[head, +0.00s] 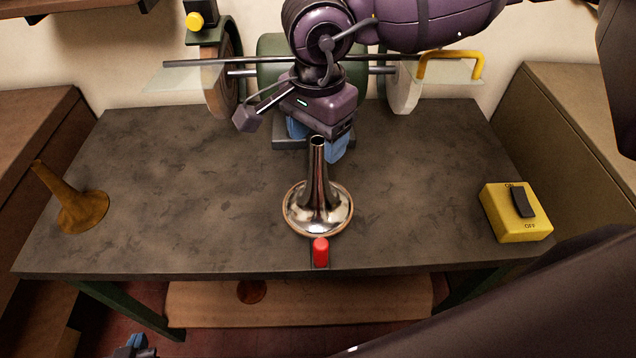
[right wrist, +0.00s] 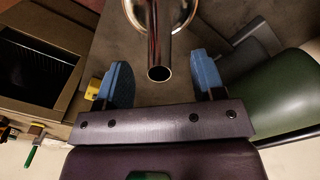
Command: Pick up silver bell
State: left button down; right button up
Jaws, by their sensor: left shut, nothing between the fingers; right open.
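The silver bell (head: 319,207) stands upright on the dark workbench near its front middle, flared end down and narrow tube up. My right gripper (head: 316,138) is open with blue fingers beside the top of the tube. In the right wrist view, the silver bell (right wrist: 160,45) reaches between the two spread fingers of the right gripper (right wrist: 162,76), with a gap on each side. My left gripper (head: 133,347) shows only partly at the bottom left edge, below the bench and far from the bell; it is shut and empty.
A brass bell (head: 82,209) stands on the bench at the left. A yellow ON/OFF switch box (head: 516,212) sits at the right. A bench grinder (head: 222,85) is at the back. A red knob (head: 320,250) is at the front edge, close to the silver bell.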

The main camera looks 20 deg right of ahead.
aim_at(318, 177)
jog(key=shift+f, duration=1.9)
jog(key=shift+c, duration=0.3)
grip_shut()
